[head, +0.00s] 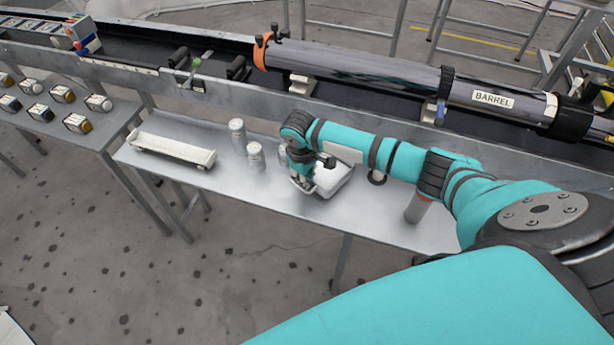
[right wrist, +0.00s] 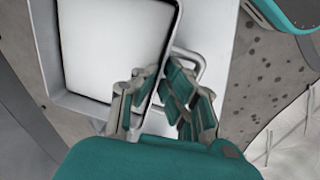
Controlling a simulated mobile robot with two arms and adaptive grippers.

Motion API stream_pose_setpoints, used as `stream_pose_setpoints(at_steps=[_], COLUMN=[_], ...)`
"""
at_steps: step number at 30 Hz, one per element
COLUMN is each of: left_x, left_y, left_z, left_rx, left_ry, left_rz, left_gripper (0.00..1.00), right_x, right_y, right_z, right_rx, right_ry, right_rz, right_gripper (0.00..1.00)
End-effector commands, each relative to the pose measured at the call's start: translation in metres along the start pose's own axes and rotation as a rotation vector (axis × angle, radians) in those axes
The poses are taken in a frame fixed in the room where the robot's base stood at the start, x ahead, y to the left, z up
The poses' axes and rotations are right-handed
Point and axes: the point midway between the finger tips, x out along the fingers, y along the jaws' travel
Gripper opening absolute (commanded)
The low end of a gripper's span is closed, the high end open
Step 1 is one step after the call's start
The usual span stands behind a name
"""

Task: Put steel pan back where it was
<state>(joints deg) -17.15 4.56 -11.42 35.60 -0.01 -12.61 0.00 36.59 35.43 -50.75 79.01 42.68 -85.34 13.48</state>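The steel pan (head: 334,178) is a shallow, pale rectangular pan at the middle of the metal table, partly hidden behind my right gripper. In the right wrist view the pan (right wrist: 112,45) fills the upper left, with a wire handle (right wrist: 199,62) at its side. My right gripper (head: 303,182) is at the pan's left end. In the right wrist view its fingers (right wrist: 162,82) close on the pan's rim beside the handle, one on each side. Whether the pan touches the table is unclear. My left gripper is not in view.
The metal table (head: 385,224) also holds a white tray (head: 172,149), small canisters (head: 255,155) and a red-topped cylinder (head: 417,207) near my forearm. Behind it runs a rail with a long tube labelled BARREL (head: 360,72). The table's front strip is clear.

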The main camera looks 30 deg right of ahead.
Motion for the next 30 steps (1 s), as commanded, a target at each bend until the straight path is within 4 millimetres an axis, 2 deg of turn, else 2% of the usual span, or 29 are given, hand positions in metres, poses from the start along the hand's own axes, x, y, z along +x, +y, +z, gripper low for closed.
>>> stream_pose_setpoints(at_steps=[9,10,15,24,28,30], left_x=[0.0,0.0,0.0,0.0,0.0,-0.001], left_y=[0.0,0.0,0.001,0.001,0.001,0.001], left_z=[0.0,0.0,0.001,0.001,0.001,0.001], left_rx=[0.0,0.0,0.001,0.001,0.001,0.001], left_ry=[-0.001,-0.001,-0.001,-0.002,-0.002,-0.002], left_rz=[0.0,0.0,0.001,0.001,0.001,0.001], left_gripper=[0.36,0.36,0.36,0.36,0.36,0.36], right_x=[0.006,0.006,0.006,0.004,-0.008,-0.021], right_y=[0.0,-0.001,-0.001,-0.001,0.002,0.001], right_z=[-0.001,0.0,0.0,0.0,-0.001,-0.001], right_rx=[0.001,0.0,0.0,-0.001,-0.001,-0.001], right_ry=[0.002,0.0,0.0,0.001,0.003,0.004], right_rz=[0.001,0.0,0.0,0.0,0.002,0.0], right_gripper=[0.0,0.07,0.29,0.29,0.29,0.29])
